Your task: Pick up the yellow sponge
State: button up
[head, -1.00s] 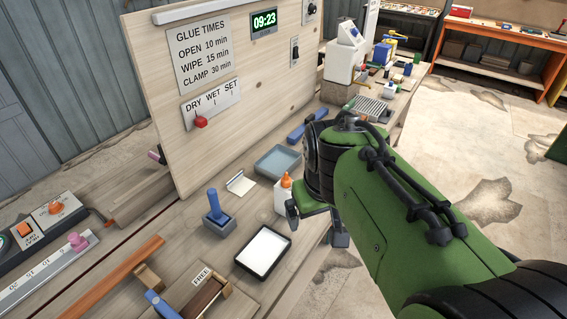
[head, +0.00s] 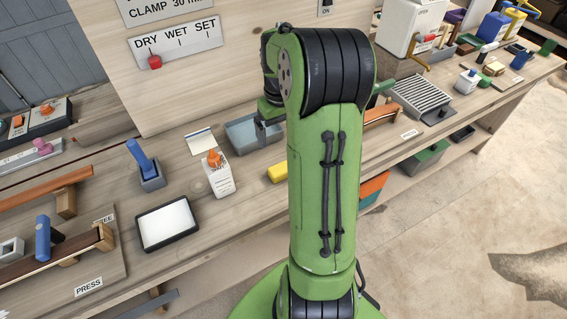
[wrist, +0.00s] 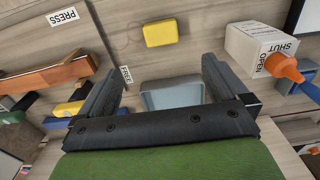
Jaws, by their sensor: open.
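The yellow sponge (head: 278,172) lies on the workbench, partly hidden behind my green arm in the head view. In the wrist view the whole sponge (wrist: 160,32) shows as a yellow block on bare wood, beyond the fingertips and clear of them. My gripper (wrist: 160,78) is open and empty, its two dark fingers spread apart with the blue-grey tray (wrist: 172,97) showing between them. In the head view one finger of my gripper (head: 262,130) hangs over the tray area; the rest is hidden by the arm.
A white glue bottle with an orange cap (head: 219,175) stands left of the sponge; a black-rimmed white tray (head: 140,233) lies further left. A blue-handled tool in a grey holder (head: 146,168) stands behind. Wooden parts (wrist: 45,78) lie at left in the wrist view.

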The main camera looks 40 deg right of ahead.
aim_at(280, 168)
notch_tip(280, 168, down, 16)
jog(key=b, duration=0.3)
jog(key=shift+w+b, duration=0.1)
jog(key=shift+b, duration=0.2)
jog(key=shift+a, duration=0.1)
jog(key=c, duration=1)
